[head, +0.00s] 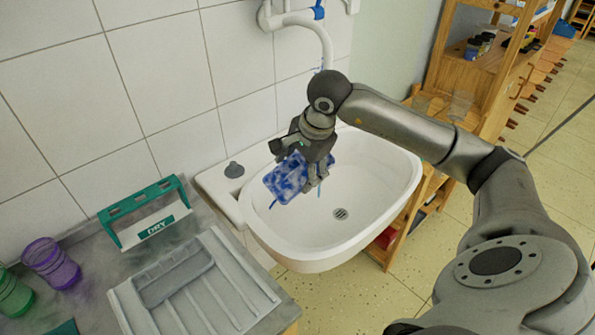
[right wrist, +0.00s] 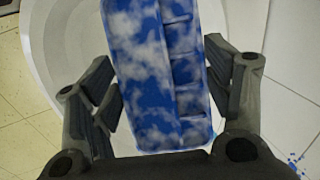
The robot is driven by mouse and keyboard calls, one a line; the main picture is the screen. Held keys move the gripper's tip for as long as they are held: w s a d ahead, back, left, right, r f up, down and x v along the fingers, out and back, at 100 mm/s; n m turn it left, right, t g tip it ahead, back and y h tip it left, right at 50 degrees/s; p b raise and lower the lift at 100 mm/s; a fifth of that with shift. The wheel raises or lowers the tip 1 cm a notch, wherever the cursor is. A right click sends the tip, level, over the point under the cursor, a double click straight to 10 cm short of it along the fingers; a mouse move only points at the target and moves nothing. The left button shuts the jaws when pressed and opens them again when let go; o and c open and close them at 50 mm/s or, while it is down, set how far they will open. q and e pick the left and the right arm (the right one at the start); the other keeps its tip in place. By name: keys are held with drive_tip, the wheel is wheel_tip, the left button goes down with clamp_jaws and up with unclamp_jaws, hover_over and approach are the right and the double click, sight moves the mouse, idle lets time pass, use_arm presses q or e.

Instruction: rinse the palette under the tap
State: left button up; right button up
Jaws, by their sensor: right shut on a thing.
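The palette (head: 284,181) is blue with white patches and is held tilted over the white sink (head: 375,185). My right gripper (head: 314,180) is shut on it. In the right wrist view the palette (right wrist: 155,70) sits between the fingers, its row of wells along the right side. The white tap pipe (head: 305,20) with a blue handle (head: 319,11) curves down behind my right wrist, which hides the spout's lower end. Thin blue streaks show below the palette and gripper; I cannot tell whether clear water is running. My left gripper is not in view.
A grey counter at the lower left holds a ribbed grey drainer tray (head: 235,293), a green rack marked DRY (head: 150,212), a purple cup (head: 52,262) and a green cup (head: 12,295). A wooden shelf (head: 470,75) stands right of the sink. The basin around the drain looks clear.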

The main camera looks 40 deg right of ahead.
drive_tip(key=shift+w+d+f, duration=0.15)
drive_tip(key=shift+w+d, duration=0.35)
drive_tip(key=shift+w+d+f, duration=0.15)
drive_tip(key=shift+w+d, duration=0.3)
drive_tip(key=shift+d, duration=0.05)
drive_tip(key=w+d+f, duration=0.1)
drive_tip(key=w+d, duration=0.5)
drive_tip(key=shift+d+f, duration=0.3)
drive_tip(key=shift+f, duration=0.1)
drive_tip(key=shift+d+b, duration=0.1)
drive_tip(key=shift+b, duration=0.2)
drive_tip(key=shift+s+d, duration=0.3)
drive_tip(key=shift+s, duration=0.1)
drive_tip(key=shift+w+a, duration=0.1)
drive_tip(key=shift+w+a, duration=0.3)
drive_tip(key=shift+w, duration=0.05)
drive_tip(key=shift+s+d, duration=0.15)
drive_tip(key=shift+s+d, duration=0.25)
drive_tip(key=shift+s, duration=0.05)
